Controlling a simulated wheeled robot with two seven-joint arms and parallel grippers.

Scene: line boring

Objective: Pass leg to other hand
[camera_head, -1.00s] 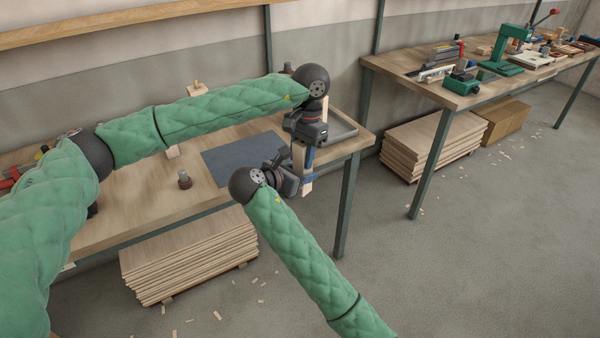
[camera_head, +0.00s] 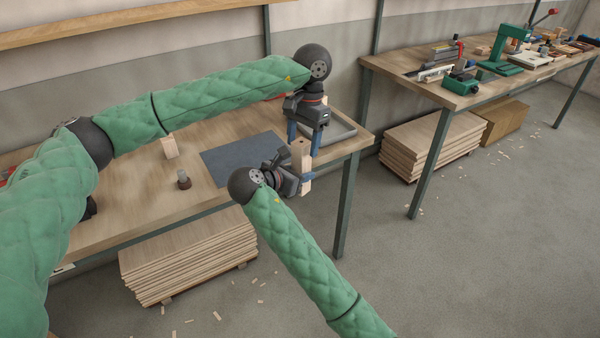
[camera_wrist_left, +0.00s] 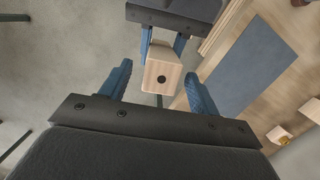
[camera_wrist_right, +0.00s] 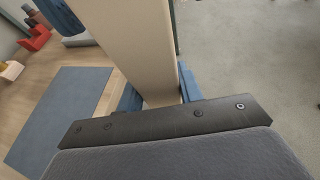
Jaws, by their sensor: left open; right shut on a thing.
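The leg is a pale square wooden bar (camera_head: 304,165) standing near upright off the bench's front right corner. My right gripper (camera_head: 306,178) is shut on it. In the right wrist view the leg (camera_wrist_right: 145,45) rises between the blue fingers (camera_wrist_right: 158,98). My left gripper (camera_head: 304,140) is open and empty just above the leg, fingers pointing down. In the left wrist view the leg's end face (camera_wrist_left: 162,78), with a dark round hole, shows beyond and between the open fingers (camera_wrist_left: 160,85). The leg's lower part is partly hidden by my right gripper.
The workbench (camera_head: 130,200) carries a dark blue mat (camera_head: 240,158), a small dark metal piece (camera_head: 184,179), a wooden block (camera_head: 169,147) and a grey tray (camera_head: 340,132). Stacked boards (camera_head: 190,255) lie below. A second bench (camera_head: 400,62) with tools stands right. The floor between is mostly clear.

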